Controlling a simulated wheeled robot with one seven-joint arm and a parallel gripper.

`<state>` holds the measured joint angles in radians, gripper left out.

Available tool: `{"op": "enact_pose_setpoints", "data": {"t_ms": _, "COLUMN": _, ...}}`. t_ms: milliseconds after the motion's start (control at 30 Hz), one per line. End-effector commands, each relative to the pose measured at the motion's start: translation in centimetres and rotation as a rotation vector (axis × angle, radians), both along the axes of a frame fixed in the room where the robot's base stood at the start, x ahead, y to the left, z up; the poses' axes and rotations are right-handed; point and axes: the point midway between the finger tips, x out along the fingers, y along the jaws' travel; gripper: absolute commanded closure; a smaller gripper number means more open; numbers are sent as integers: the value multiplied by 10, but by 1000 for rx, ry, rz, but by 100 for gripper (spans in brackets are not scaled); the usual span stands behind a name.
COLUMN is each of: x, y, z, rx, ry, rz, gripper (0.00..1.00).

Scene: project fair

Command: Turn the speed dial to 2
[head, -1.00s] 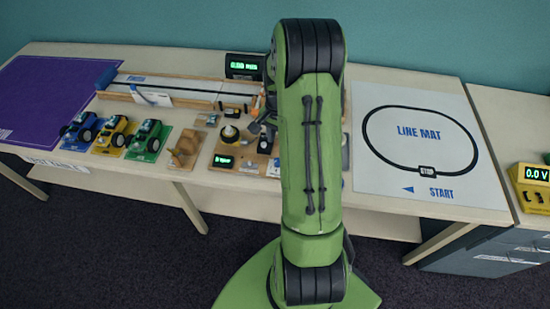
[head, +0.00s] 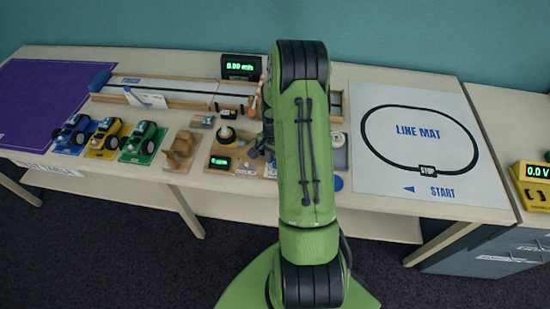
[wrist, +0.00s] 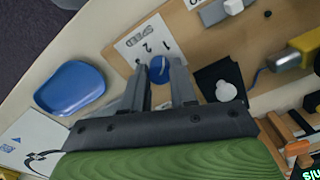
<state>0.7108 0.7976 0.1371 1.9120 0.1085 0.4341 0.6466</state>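The small blue speed dial (wrist: 160,68) shows in the wrist view, with a pale pointer line on its top. In the head view my green arm hides the dial and the gripper.
A blue dish (wrist: 70,88) lies left of the dial; a black plate with a white knob (wrist: 226,90) is close on the right. In the head view, toy cars (head: 106,138), a track with a display (head: 241,67) and a line mat (head: 376,187) share the table.

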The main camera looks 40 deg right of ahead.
Motion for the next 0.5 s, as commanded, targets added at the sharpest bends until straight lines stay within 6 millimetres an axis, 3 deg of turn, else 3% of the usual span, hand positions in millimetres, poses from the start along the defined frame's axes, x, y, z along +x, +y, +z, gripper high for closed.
{"op": "enact_pose_setpoints", "data": {"t_ms": 500, "x": 0, "y": 0, "z": 0, "rx": 0, "ry": 0, "rz": 130, "gripper": 100}}
